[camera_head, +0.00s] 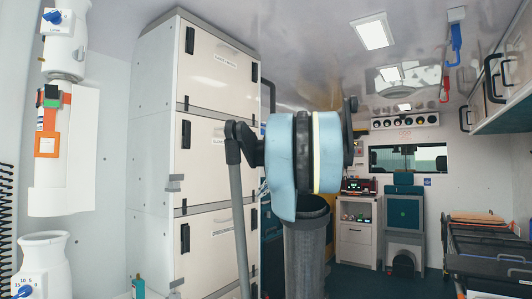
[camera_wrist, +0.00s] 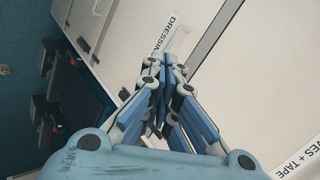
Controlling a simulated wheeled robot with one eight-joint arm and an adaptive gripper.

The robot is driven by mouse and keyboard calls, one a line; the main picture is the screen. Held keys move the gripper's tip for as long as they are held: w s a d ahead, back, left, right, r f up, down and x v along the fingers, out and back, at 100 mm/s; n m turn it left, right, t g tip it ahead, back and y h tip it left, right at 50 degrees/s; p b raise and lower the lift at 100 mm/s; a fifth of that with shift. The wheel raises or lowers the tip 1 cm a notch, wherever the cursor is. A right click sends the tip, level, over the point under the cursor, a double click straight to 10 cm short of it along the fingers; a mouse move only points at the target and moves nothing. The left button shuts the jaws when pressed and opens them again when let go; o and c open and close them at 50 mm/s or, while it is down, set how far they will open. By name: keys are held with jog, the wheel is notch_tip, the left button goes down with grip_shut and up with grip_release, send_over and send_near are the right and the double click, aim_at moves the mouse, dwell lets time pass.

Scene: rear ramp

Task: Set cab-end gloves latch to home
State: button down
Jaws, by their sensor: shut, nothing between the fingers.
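My gripper (camera_wrist: 172,72) is shut and empty in the wrist view, in front of white cabinet doors. A door with a label ending "VES + TAPE" (camera_wrist: 295,157) is at the lower right, cut off by the frame. I cannot tell which is the gloves latch. My gripper is hidden behind my arm there.
A white drawer unit (camera_head: 355,245) and a green-backed seat (camera_head: 404,212) are at the back. A stretcher (camera_head: 490,245) is at the right, under overhead lockers (camera_head: 505,80). Dark floor shows between them.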

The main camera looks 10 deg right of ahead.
jog(key=w+d+r+m+t+y, duration=0.1)
jog(key=w+d+r, duration=0.4)
jog(key=r, duration=0.2)
jog(key=w+d+r+m+t+y, duration=0.1)
jog(key=w+d+r+t, duration=0.1)
jog(key=w+d+r, duration=0.3)
jog(key=w+d+r+m+t, duration=0.1)
jog(key=w+d+r, duration=0.4)
jog(key=r, duration=0.6)
jog(key=shift+w+m+t+y, duration=0.3)
jog(key=shift+m+t+y, duration=0.1)
jog(key=shift+t, duration=0.1)
jog(key=x, duration=1.4)
jog(key=s+d, duration=0.9)
jog(key=d, duration=0.1)
jog(key=shift+s+f, duration=0.15)
jog(key=shift+s, duration=0.2)
